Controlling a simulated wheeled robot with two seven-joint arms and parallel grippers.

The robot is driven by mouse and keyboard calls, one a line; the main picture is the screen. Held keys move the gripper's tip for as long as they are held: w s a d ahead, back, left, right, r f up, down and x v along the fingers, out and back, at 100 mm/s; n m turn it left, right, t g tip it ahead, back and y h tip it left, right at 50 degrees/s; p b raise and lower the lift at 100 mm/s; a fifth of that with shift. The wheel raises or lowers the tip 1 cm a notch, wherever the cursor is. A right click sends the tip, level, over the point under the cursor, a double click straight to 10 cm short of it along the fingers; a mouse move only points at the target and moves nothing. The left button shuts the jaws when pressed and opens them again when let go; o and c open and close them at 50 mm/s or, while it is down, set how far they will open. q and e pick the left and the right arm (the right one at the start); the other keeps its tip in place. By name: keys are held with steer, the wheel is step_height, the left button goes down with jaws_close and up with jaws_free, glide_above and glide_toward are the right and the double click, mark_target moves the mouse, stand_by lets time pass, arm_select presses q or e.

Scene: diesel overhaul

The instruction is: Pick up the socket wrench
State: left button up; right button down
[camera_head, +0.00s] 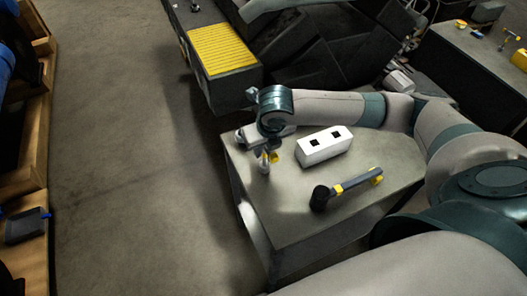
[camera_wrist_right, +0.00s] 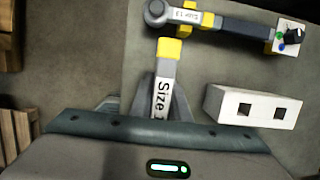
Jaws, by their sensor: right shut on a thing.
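My right gripper (camera_head: 266,158) is over the left part of the grey table. A dark-handled tool (camera_head: 349,184) with yellow bands and a black cylindrical end lies at the table's front. A grey tool (camera_wrist_right: 182,16) marked "Size 13" shows above the gripper in the wrist view. My left gripper is out of view.
A white block (camera_head: 325,149) with two square holes sits right of the gripper. It also shows in the right wrist view (camera_wrist_right: 235,103). The grey table (camera_head: 268,205) is bare at front left. A yellow ribbed panel (camera_head: 219,48) tops a dark unit behind. Floor at left is open.

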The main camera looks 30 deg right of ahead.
steer(key=shift+r, duration=0.4)
step_height(320, 180, up, 2)
steer(key=shift+w+r+b, duration=0.1)
steer(key=shift+r+b, duration=0.1)
steer(key=shift+b, duration=0.55)
steer(key=d+r+b, duration=0.2)
steer(key=d+r, duration=0.1)
steer(key=d, duration=0.2)
steer(key=s+d+r+b, duration=0.1)
steer(key=d+r, duration=0.3)
steer(key=d, duration=0.2)
steer(key=shift+d+b, duration=0.3)
steer(key=shift+b, duration=0.05)
steer(key=shift+s, duration=0.1)
steer(key=c, duration=2.2)
jaws_free()
jaws_close()
steer(key=shift+a, duration=0.1)
